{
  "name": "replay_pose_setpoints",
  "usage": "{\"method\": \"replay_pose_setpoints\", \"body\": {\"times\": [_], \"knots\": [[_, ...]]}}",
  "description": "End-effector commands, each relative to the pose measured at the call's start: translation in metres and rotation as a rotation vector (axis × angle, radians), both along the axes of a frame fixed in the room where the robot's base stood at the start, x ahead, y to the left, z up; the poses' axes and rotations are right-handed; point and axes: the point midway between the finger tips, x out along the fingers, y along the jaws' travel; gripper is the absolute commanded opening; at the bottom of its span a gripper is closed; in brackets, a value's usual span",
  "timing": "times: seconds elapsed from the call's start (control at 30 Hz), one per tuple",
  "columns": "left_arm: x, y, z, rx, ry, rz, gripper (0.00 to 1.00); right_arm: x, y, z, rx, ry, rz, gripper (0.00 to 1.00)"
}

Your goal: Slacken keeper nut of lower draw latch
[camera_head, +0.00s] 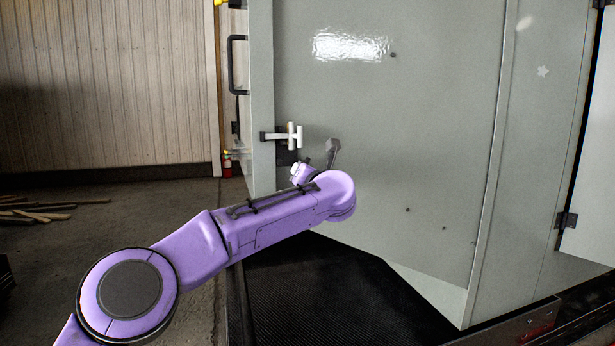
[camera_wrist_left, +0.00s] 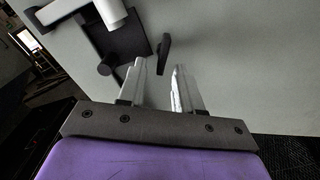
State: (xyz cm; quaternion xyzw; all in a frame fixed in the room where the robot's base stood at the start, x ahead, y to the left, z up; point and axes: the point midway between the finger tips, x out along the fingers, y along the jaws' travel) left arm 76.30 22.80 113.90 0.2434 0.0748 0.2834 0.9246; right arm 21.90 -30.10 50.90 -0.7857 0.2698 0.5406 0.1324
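The draw latch shows a white handle (camera_head: 290,135) on the grey enclosure's left edge; the handle also appears in the wrist view (camera_wrist_left: 112,12). Below it is a dark plate (camera_wrist_left: 122,40) with a round black knob (camera_wrist_left: 105,67). A dark elongated piece (camera_wrist_left: 163,52) stands just right of the plate; I cannot tell whether it is the keeper nut. My left gripper (camera_wrist_left: 160,65) is open, its two fingertips apart and the dark piece just beyond the gap. In the head view my left gripper (camera_head: 300,172) is small and partly hidden by my purple arm. My right gripper is out of view.
The grey enclosure panel (camera_head: 420,120) fills the right side. A dark ribbed mat (camera_head: 325,295) lies below it. A black door handle (camera_head: 234,65) is at upper left, and a red extinguisher (camera_head: 227,166) stands behind. Wood strips (camera_head: 35,212) lie on the floor at far left.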

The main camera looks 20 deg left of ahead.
Motion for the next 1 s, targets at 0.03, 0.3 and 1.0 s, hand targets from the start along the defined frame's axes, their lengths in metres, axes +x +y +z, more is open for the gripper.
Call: {"method": "replay_pose_setpoints", "body": {"times": [0.03,0.3,1.0], "knots": [[-0.004,-0.004,-0.001,0.001,-0.001,-0.002,0.34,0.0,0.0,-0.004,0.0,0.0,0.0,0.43],[-0.055,-0.039,-0.002,0.004,-0.002,-0.005,0.34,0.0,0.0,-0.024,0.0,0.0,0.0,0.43],[-0.081,-0.087,-0.023,0.309,0.11,-0.101,0.34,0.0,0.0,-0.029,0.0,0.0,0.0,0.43]]}}
